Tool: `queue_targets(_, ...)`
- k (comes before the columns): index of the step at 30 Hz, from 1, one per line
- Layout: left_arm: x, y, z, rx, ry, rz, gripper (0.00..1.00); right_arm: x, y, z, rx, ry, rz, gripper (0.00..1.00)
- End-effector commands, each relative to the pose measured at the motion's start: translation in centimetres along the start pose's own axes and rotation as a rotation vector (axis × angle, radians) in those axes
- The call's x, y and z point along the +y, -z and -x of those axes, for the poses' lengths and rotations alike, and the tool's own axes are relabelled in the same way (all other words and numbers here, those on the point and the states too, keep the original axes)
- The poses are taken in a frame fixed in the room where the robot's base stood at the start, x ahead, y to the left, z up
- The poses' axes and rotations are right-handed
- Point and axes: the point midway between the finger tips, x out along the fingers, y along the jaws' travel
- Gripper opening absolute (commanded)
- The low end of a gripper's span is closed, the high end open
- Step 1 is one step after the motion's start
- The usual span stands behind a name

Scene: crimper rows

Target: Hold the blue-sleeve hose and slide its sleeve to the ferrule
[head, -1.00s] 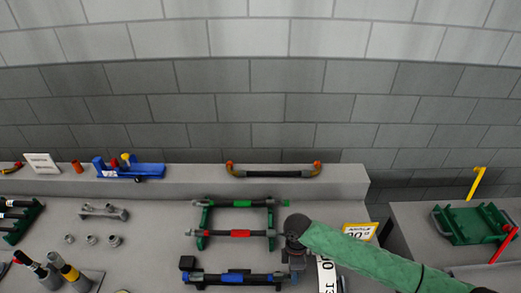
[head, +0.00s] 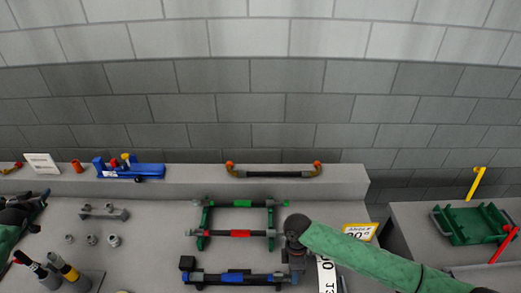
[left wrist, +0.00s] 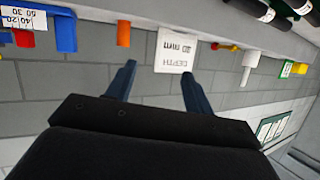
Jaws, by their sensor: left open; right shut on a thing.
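The blue-sleeve hose (head: 210,280) lies level at the front middle of the bench in the head view. Its blue sleeve (head: 233,279) sits near the middle of the dark hose, with grey parts toward both ends; I cannot tell which is the ferrule. My right gripper (head: 296,271) points down at the hose's right end and is shut on it; the wrist hides the contact. My left gripper (head: 42,199) is at the far left edge, well away from the hose. In the left wrist view its two fingers (left wrist: 158,72) are apart with nothing between them.
Hoses with a red sleeve (head: 240,234) and a green sleeve (head: 243,203) lie on a green rack behind. A blue crimper (head: 135,171) and a handle-shaped hose (head: 272,173) sit on the back ledge. Grey fittings (head: 91,239) and upright tools (head: 66,269) stand at left.

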Motion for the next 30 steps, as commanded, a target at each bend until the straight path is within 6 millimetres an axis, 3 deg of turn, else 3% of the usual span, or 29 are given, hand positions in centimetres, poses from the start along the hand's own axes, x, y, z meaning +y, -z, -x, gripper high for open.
queue_targets(7,8.1,6.2,-1.4,-0.029,-0.087,-0.040,0.52,0.0,0.1,0.0,0.001,0.000,0.000,0.00)
queue_targets(14,15.4,11.7,-1.2,-0.063,-0.177,-0.100,0.52,0.0,0.0,0.0,0.001,0.000,0.000,0.00)
queue_targets(23,24.8,18.8,0.9,-0.105,-0.305,-0.219,0.52,0.0,0.0,0.0,0.001,0.000,0.000,0.00)
queue_targets(30,31.8,23.9,4.4,-0.138,-0.411,-0.351,0.52,0.0,0.0,0.0,0.001,0.000,0.000,0.00)
